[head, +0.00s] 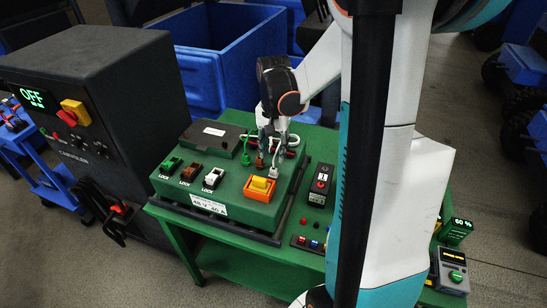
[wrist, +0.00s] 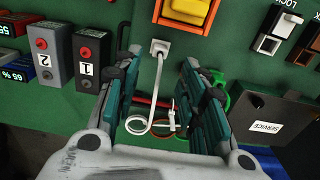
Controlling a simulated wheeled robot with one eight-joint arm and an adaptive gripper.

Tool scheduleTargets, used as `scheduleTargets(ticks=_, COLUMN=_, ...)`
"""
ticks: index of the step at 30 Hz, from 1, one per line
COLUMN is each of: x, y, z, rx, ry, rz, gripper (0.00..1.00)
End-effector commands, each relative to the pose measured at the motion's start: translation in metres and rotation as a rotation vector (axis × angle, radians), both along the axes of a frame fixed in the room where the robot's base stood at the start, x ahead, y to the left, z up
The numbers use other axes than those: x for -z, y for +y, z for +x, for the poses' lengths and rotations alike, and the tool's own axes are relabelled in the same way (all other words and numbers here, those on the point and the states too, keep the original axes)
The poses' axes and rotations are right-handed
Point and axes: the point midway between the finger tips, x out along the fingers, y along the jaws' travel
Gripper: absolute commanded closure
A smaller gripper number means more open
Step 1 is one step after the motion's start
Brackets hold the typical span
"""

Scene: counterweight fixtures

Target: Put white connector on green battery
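The white connector (wrist: 159,48) sits at the green panel just below the orange-framed yellow switch, with a white cable running from it. It also shows in the head view (head: 273,172). My gripper (wrist: 160,64) is open, its two fingers on either side of the white cable and short of the connector, with a gap on both sides. In the head view my gripper (head: 273,147) points down over the back of the green box. A small green block with a 60 % display (head: 457,229), apparently the green battery, stands at the right, partly hidden by my arm.
The green box (head: 224,193) carries green, brown and white LOCK switches and a yellow switch (head: 259,188). A grey cabinet reading OFF (head: 88,90) is left.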

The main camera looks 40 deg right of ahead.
Motion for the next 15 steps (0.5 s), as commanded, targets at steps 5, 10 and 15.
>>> scheduleTargets(ticks=5, x=-0.033, y=0.000, z=0.000, rx=0.000, ry=0.000, rz=0.000, gripper=0.62)
scheduleTargets(ticks=10, x=-0.049, y=0.000, z=0.000, rx=0.000, ry=0.000, rz=0.000, gripper=0.62)
scheduleTargets(ticks=15, x=-0.052, y=0.000, z=0.000, rx=0.000, ry=0.000, rz=0.000, gripper=0.62)
